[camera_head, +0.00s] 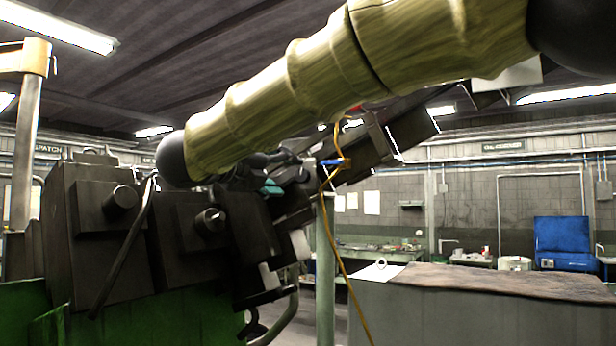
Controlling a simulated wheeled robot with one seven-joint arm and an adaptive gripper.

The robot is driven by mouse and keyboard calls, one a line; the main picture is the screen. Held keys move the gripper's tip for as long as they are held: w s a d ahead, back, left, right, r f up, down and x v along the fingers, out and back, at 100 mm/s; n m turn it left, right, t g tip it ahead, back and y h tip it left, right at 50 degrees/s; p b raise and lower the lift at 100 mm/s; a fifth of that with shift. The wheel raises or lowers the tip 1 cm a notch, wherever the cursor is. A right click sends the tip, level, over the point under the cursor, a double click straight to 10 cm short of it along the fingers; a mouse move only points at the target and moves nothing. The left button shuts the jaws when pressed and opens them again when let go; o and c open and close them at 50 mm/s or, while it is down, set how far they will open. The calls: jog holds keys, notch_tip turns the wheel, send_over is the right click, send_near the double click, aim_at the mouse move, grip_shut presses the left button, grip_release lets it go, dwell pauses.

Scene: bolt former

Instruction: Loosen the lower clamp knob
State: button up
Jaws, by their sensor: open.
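The dark bolt former (90,225) fills the left of the head view. Two round dark knobs or bosses stand out from its blocks: one on the left block (121,199) and a slightly lower one on the right block (210,220). I cannot tell which, if either, is the lower clamp knob. Contact with the machine cannot be judged. My yellow-sleeved arm crosses above and hides part of the machine's top.
A curved grey handle or pipe (285,318) is below the gripper. A dark lever (125,245) slants across the machine front. A green post (325,270) and a hanging orange cable (345,275) are to the right. A grey bench (440,318) and blue box (562,240) stand farther right.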

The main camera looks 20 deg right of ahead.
aim_at(301, 176)
jog(key=x, duration=0.7)
jog(key=shift+w+d+r+p, duration=0.2)
jog(key=shift+r+p, duration=0.05)
jog(key=shift+p, duration=0.55)
jog(key=shift+w+n+p, duration=0.1)
jog(key=shift+n+p, duration=0.3)
jog(key=n+p, duration=0.1)
jog(key=p, duration=0.1)
jog(key=shift+p, duration=0.35)
jog(key=n+p, duration=0.2)
jog(key=p, duration=0.2)
jog(key=shift+p, duration=0.35)
jog(key=shift+n+p, duration=0.8)
jog(key=shift+n, duration=0.2)
jog(key=shift+f+n+p, duration=0.25)
jog(key=shift+n+p, duration=0.55)
jog(key=shift+n, duration=0.1)
jog(key=shift+f, duration=0.1)
jog(key=shift+c, duration=0.2)
